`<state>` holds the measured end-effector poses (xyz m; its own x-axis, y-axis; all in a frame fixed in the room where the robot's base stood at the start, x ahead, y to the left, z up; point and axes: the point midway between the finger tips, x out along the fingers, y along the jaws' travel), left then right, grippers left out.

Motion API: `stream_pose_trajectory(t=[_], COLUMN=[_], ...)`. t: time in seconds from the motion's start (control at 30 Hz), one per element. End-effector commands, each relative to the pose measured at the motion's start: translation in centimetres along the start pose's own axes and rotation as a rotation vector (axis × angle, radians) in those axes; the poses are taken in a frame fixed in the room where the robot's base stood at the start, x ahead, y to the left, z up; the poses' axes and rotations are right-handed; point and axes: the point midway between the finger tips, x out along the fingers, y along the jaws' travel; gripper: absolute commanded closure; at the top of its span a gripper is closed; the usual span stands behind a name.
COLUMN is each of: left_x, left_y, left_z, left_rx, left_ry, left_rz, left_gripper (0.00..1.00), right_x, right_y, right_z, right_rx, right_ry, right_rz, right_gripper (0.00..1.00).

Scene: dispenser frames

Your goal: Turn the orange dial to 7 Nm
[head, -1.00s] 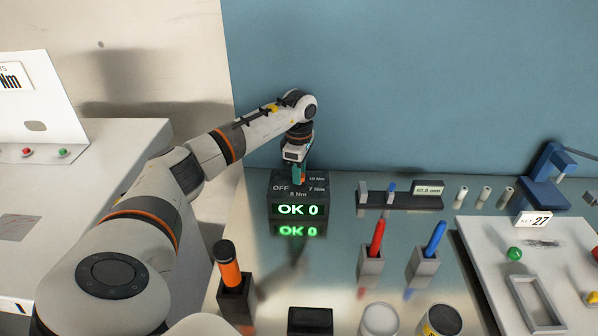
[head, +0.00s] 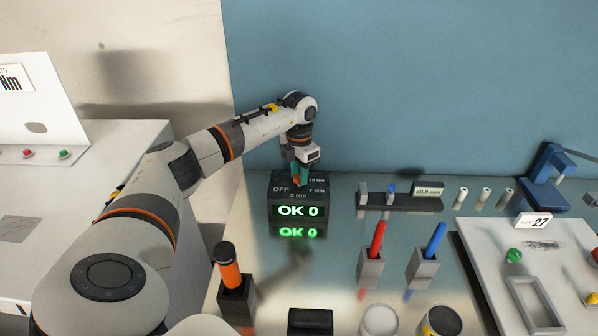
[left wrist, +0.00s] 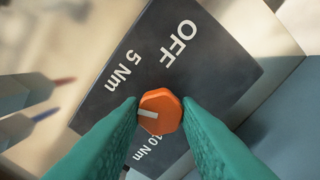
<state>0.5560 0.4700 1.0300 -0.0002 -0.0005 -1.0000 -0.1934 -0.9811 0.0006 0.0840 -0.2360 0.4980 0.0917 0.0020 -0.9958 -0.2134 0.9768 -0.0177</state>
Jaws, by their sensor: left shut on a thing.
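The black box (head: 284,200) has a sloped top with printed marks OFF, 5 Nm, 7 Nm and 10 Nm. The orange dial (left wrist: 163,109) sits on it, mostly hidden by my gripper in the head view. My left gripper (head: 300,180) points down at the dial. In the left wrist view its teal fingers (left wrist: 160,115) are shut on the dial, one on each side. The dial's white mark points to the picture's left, between 5 Nm and 10 Nm. The left finger covers the 7 Nm mark there. My right gripper is out of view.
The box's green display (head: 298,211) reads OK 0. An orange-handled tool (head: 229,272) stands in a holder in front of the box. A dark rack (head: 400,203) is to the right, with red (head: 377,238) and blue (head: 435,239) pens in holders nearer.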

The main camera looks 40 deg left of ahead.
Motion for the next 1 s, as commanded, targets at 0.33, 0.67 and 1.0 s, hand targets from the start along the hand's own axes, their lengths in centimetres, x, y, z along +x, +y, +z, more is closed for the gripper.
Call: stream_pose_trajectory(t=[0.33, 0.67, 1.0], left_x=[-0.14, -0.16, -0.16], left_y=[-0.02, -0.04, -0.07], left_z=[-0.03, -0.06, -0.07], left_rx=[-0.317, -0.535, -0.628], left_ry=[0.001, 0.003, 0.004], left_rz=[0.0, 0.0, 0.0], left_gripper=[0.93, 0.93, 0.93], right_x=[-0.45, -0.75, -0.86], right_y=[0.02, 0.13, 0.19], right_z=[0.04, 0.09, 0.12], right_rx=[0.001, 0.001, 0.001], right_ry=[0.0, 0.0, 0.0], right_rz=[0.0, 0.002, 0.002], right_gripper=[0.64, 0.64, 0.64])
